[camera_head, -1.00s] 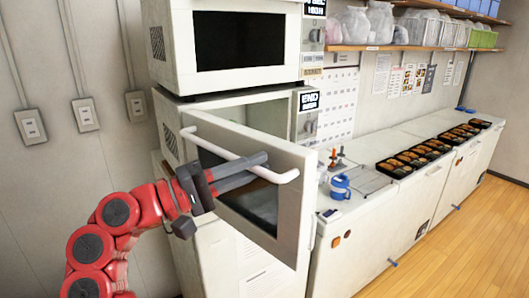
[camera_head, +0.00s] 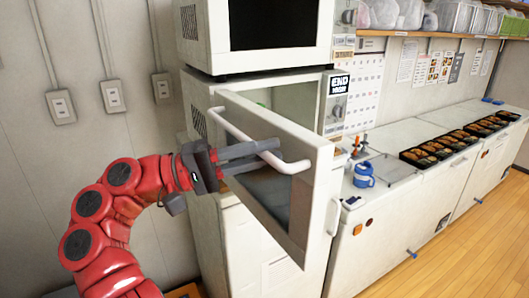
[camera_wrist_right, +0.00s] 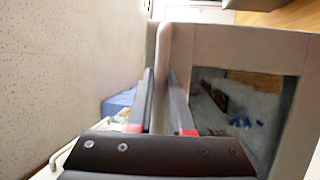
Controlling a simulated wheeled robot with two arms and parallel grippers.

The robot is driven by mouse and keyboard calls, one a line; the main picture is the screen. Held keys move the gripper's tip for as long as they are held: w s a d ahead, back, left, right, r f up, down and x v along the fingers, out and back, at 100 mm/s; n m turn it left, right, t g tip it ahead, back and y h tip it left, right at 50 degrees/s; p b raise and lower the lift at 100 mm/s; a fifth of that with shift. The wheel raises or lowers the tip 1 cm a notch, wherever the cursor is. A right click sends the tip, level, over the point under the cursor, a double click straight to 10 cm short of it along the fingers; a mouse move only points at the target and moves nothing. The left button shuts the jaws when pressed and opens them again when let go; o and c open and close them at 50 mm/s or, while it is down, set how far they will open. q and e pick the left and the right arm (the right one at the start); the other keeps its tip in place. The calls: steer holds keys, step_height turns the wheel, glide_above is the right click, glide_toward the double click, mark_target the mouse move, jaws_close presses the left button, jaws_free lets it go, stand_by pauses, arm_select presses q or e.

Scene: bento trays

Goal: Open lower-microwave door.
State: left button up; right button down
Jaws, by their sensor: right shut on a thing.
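The lower microwave (camera_head: 300,102) is white, and its door (camera_head: 322,195) stands open, swung out toward me with its dark window facing left. A white bar handle (camera_head: 232,126) runs along the door's outer face. My right gripper (camera_head: 268,152) is shut on this handle near its right end. In the right wrist view, the two fingers of my right gripper (camera_wrist_right: 161,75) lie on either side of the pale handle (camera_wrist_right: 163,45), with the door (camera_wrist_right: 240,45) and its window to the right. Part of the microwave's cavity shows behind the door. My left gripper is not in view.
An upper microwave (camera_head: 270,63) sits on top of the lower one. A white counter (camera_head: 395,170) extends right, with a blue-and-white container (camera_head: 363,175) and bento trays (camera_head: 426,154). The wall with switches (camera_head: 113,95) is at left; wooden floor (camera_head: 480,240) is clear at right.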

steer(key=shift+r, duration=0.1)
steer(key=c, duration=0.8)
jaws_free()
steer(key=shift+c, duration=0.2)
